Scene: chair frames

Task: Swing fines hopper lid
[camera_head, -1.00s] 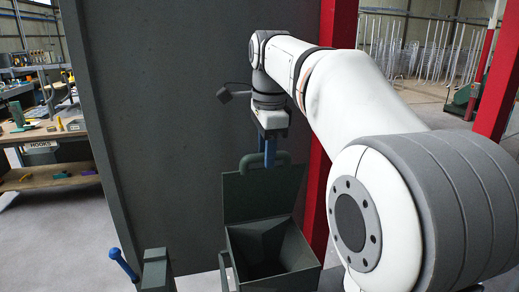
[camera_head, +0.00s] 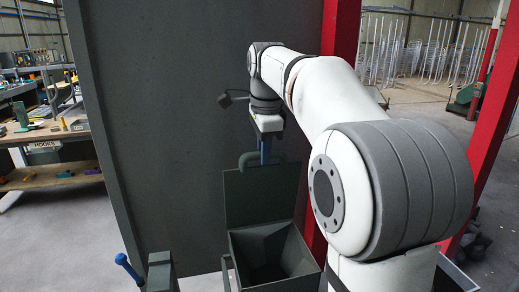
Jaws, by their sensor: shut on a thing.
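The hopper (camera_head: 297,252) is a dark green open-topped box low in the middle of the view, with a dark inside. Its lid (camera_head: 250,200) is a flat green panel standing upright at the hopper's back edge, leaving the top open. A green tubular handle (camera_head: 246,159) sits at the lid's upper edge. My gripper (camera_head: 265,157), with blue fingers, reaches down from above and is shut on this handle. The fingertips are partly hidden around the handle and lid edge.
A tall dark panel (camera_head: 170,120) stands close behind the lid. A red post (camera_head: 340,30) rises behind my arm. A blue-handled lever (camera_head: 127,267) stands at lower left. A workbench (camera_head: 50,135) is far left. Dark lumps (camera_head: 478,243) lie at lower right.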

